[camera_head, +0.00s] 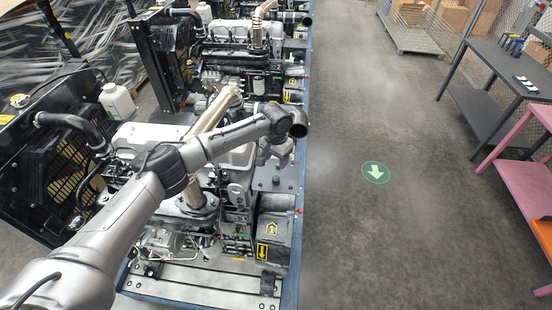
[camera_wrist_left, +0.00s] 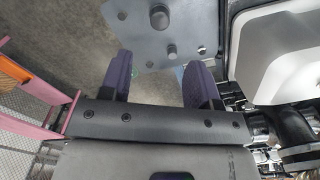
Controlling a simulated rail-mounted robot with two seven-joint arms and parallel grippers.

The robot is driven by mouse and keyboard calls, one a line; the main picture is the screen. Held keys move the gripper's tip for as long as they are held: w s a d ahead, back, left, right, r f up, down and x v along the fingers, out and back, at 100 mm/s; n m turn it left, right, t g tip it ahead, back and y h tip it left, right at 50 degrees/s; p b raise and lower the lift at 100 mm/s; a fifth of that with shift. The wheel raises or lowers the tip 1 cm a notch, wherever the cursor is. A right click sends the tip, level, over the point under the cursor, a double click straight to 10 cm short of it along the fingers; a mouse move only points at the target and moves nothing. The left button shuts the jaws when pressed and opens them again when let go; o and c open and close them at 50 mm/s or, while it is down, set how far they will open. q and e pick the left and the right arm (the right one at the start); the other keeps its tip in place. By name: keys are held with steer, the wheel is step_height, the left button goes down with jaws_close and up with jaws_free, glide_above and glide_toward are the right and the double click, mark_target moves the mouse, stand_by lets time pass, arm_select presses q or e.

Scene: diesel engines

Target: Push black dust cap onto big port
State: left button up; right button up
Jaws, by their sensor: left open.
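In the left wrist view, a large round black cap-like piece (camera_wrist_left: 159,17) and a smaller dark round piece (camera_wrist_left: 171,51) sit on a flat grey plate (camera_wrist_left: 205,20). I cannot tell for sure which is the dust cap. My left gripper (camera_wrist_left: 159,76) is open and empty, its two purple fingers apart above the plate's edge. In the head view my left gripper (camera_head: 274,152) hangs over the right side of the nearest engine, its fingers hardly showing. My right gripper is out of view.
The grey plate also shows in the head view (camera_head: 270,176). Another engine (camera_head: 235,45) stands behind. A pink table (camera_head: 525,165) and a dark workbench (camera_head: 505,70) stand at the right. The aisle floor (camera_head: 370,110) between is clear.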

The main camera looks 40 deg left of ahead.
arm_select(q)
steer(key=b, duration=0.6)
glide_above(276, 178)
steer(key=shift+f, duration=2.65)
step_height(276, 178, down, 2)
steer(key=shift+f+b, duration=0.35)
steer(key=shift+f, duration=1)
steer(key=shift+p, duration=0.55)
steer(key=c, duration=0.9)
steer(key=shift+r, duration=0.15)
